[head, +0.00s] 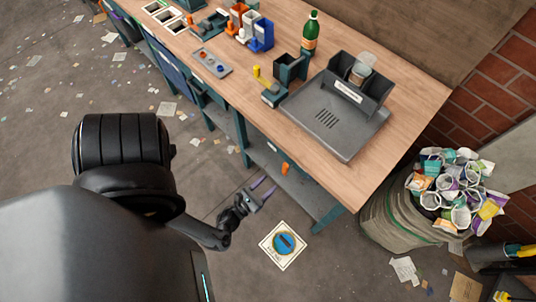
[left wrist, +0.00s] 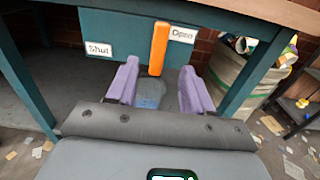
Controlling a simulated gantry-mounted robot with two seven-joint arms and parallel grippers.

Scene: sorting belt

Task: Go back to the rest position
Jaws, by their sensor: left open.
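My left gripper (head: 263,189) is in the head view, low beside the front of the wooden workbench (head: 400,95). Its two purple fingers are apart with nothing between them. In the left wrist view the left gripper (left wrist: 158,85) faces an orange lever (left wrist: 159,48) under the bench. The lever stands upright between the labels "Shut" (left wrist: 99,49) and "Open" (left wrist: 182,35). In the head view the lever (head: 285,168) shows just beyond the fingertips, and I cannot tell any contact. My right gripper is not in view.
On the bench are a grey tray scale (head: 318,120), a green bottle (head: 310,35) and several small holders. A full sack of waste (head: 395,215) stands right of the bench. A square floor sign (head: 283,245) lies below the gripper. Litter dots the open floor at left.

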